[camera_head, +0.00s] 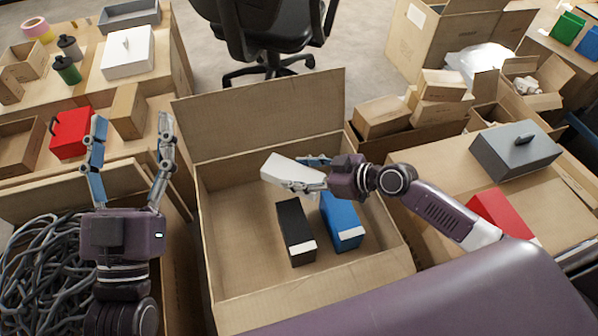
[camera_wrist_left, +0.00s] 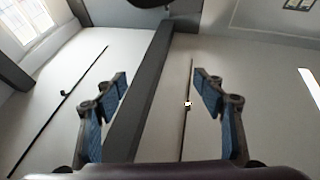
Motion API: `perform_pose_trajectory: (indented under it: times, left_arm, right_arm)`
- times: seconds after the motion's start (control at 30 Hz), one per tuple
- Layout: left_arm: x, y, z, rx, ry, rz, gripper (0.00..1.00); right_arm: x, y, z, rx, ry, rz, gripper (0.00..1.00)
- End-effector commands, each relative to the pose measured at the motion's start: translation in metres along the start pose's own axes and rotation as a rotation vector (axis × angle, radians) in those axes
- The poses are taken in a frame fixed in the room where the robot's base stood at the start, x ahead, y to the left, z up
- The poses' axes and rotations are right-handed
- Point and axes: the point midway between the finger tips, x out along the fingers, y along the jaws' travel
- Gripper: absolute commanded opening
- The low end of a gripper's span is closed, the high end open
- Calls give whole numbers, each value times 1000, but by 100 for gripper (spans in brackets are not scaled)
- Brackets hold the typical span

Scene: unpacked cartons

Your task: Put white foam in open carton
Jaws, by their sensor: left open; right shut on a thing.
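A white foam piece (camera_head: 291,172) is held by my right gripper (camera_head: 308,174) above the open carton (camera_head: 237,207). The gripper's fingers are shut on it, and the foam is tilted and sticks out to the left. Inside the carton, a black box (camera_head: 296,228) and a blue box (camera_head: 341,222) lie side by side on the floor below it. My left gripper (camera_head: 130,150) is open and empty, pointing up at the left of the carton. In the left wrist view its two fingers (camera_wrist_left: 165,110) are apart with only wall and ceiling behind them.
A bin of grey cables (camera_head: 45,255) stands at the lower left. A table with a red box (camera_head: 72,133) and a white box (camera_head: 128,53) is at the left. A grey toolbox (camera_head: 514,150) and small cartons (camera_head: 381,117) are at the right. An office chair (camera_head: 262,30) stands behind.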

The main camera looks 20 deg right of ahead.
Motion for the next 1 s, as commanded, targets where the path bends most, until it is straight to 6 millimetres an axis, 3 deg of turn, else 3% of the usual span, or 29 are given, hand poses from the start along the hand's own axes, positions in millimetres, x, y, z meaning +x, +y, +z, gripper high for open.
perform_pose_trajectory:
  times: [0.37,0.4,0.53,0.9,1.0]
  left_arm:
    - [0,1,-9,-2,41,2,64]
    - [0,1,-9,-2,41,2,64]
    - [0,1,-9,-2,40,2,64]
    - [1,1,-7,-2,29,2,64]
    - [1,-2,4,1,-25,-4,64]
  right_arm:
    - [1,0,1,0,0,0,37]
    - [1,0,1,0,0,0,53]
    - [1,0,1,0,0,0,67]
    - [0,0,0,0,0,0,67]
    - [-1,0,-2,0,0,0,67]
